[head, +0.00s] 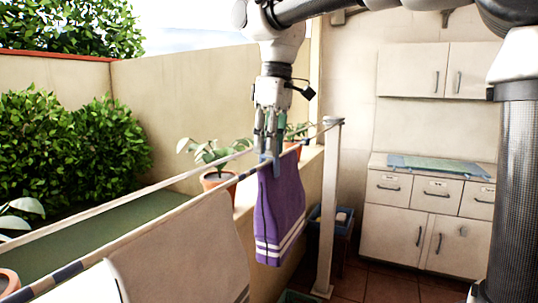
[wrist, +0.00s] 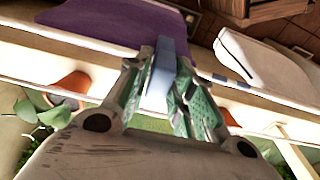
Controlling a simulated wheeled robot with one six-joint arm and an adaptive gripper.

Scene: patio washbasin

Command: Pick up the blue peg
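The blue peg (wrist: 162,68) stands on the clothesline at the upper edge of the purple towel (head: 280,215). In the head view, the blue peg (head: 277,166) shows just below my fingertips. My gripper (head: 269,147) points down at the line from above. The purple towel (wrist: 120,22) also shows beyond the line there. The fingers hide part of the peg.
A pale towel (head: 185,250) hangs on the near line. Potted plants (head: 217,180) stand on the wall ledge behind the lines. A white post (head: 329,210) holds the line's right end. Cabinets (head: 425,215) stand at the right, with a blue bin (head: 340,220) nearby.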

